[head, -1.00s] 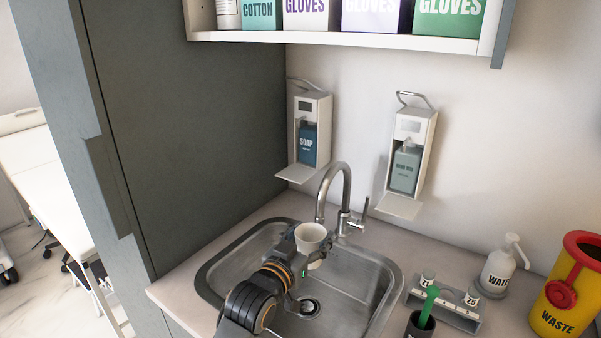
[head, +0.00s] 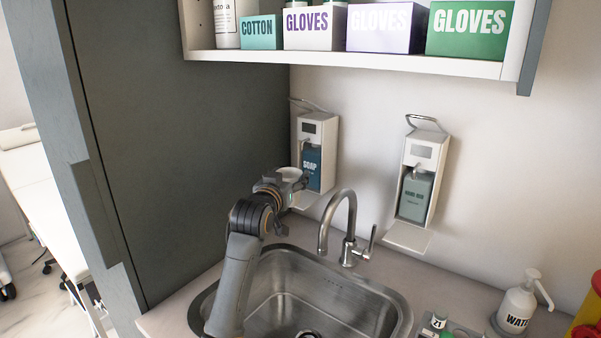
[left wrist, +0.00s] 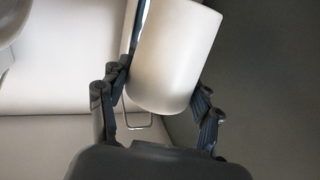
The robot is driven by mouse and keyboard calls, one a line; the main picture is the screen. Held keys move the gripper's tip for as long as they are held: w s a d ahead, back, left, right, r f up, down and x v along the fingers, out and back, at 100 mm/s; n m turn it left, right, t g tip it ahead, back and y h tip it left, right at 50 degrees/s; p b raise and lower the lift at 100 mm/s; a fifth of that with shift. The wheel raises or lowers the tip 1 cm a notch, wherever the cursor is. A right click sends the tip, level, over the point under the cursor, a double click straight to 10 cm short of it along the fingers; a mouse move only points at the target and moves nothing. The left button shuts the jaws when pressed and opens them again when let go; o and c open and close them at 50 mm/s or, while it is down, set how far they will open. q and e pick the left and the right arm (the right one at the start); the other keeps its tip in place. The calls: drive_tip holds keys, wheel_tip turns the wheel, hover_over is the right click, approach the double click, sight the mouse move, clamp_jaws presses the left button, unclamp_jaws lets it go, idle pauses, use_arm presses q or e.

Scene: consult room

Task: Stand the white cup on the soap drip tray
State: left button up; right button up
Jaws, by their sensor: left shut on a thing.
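The white cup (head: 289,173) is held in my left gripper (head: 284,184), level with the lower part of the soap bottle (head: 313,168). In the left wrist view the cup (left wrist: 172,50) sits between the two dark fingers of the gripper (left wrist: 160,84), which are shut on its sides. The soap drip tray (head: 305,203) is the white plate under the left wall dispenser (head: 325,130). It is partly hidden by the gripper. The cup looks higher than the tray, and I cannot tell whether it is right over it. My right gripper is not in view.
The tap (head: 323,225) and the sink (head: 340,290) are below and right of the gripper. A second dispenser (head: 423,165) hangs to the right. A shelf (head: 400,62) with boxes is above. A dark cabinet side (head: 185,150) stands left.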

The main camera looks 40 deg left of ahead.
use_arm(q)
drive_tip(key=x, duration=0.3)
drive_tip(key=p+x, duration=0.1)
drive_tip(key=x, duration=0.2)
drive_tip(key=p+x, duration=0.1)
drive_tip(key=x, duration=0.3)
drive_tip(key=shift+r, duration=0.3)
drive_tip(key=shift+f+p, duration=0.85)
drive_tip(key=shift+f, duration=0.7)
drive_tip(key=shift+w+f, duration=0.1)
drive_tip(key=shift+f, duration=0.15)
drive_tip(key=o, duration=1.2)
drive_tip(key=shift+f, duration=0.1)
drive_tip(key=shift+c, duration=0.2)
drive_tip(key=b+v, duration=0.2)
drive_tip(key=v, duration=1)
